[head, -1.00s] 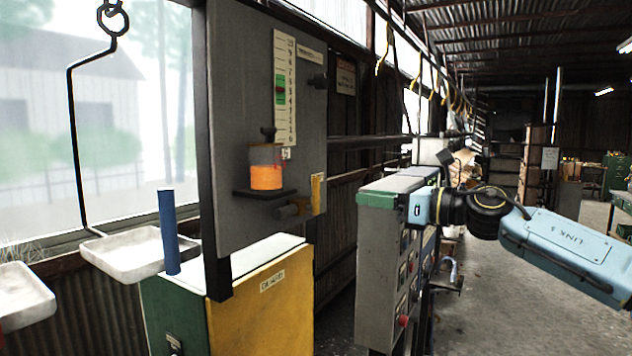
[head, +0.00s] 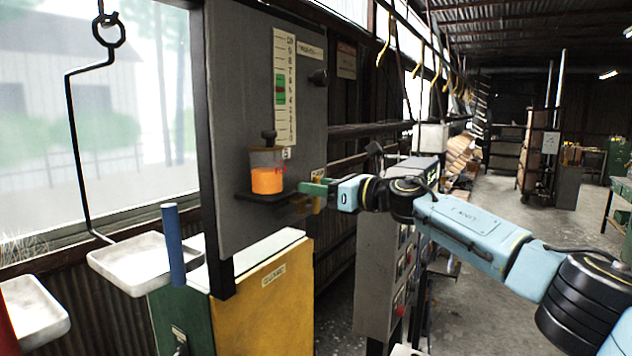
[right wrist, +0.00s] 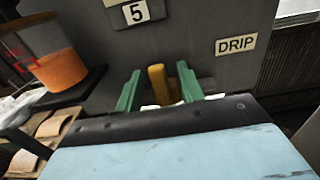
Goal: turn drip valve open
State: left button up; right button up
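The drip valve has a yellow handle (right wrist: 158,84) on the grey panel (head: 240,120), left of the DRIP label (right wrist: 236,44) in the right wrist view. In the head view the handle (head: 318,204) is partly hidden by my right gripper (head: 306,188). In the right wrist view my right gripper (right wrist: 159,88) has its two green fingers apart, one on each side of the handle. A gap shows at the left finger; whether the right finger touches cannot be told. An orange-filled cup (head: 267,180) sits left of the valve. My left gripper is out of view.
A vertical scale (head: 285,85) is on the panel. A grey control box (head: 380,270) with buttons stands just below my right arm. A yellow and green cabinet (head: 262,300), a blue post (head: 173,245) and a hanging white tray (head: 150,262) are at left.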

jog(key=shift+w+a, duration=0.15)
jog(key=shift+a, duration=0.05)
jog(key=shift+c, duration=0.2)
grip_shut()
jog(key=n+b, duration=0.2)
jog(key=b, duration=0.1)
jog(key=s+a+n+b, duration=0.1)
jog(key=n+b, duration=0.1)
jog(key=s+f+n+b, duration=0.1)
jog(key=n+b, duration=0.2)
jog(key=shift+s+a+b, duration=0.15)
jog(key=shift+a+b, duration=0.15)
dwell(0.4)
jog(key=shift+o, duration=0.2)
grip_release()
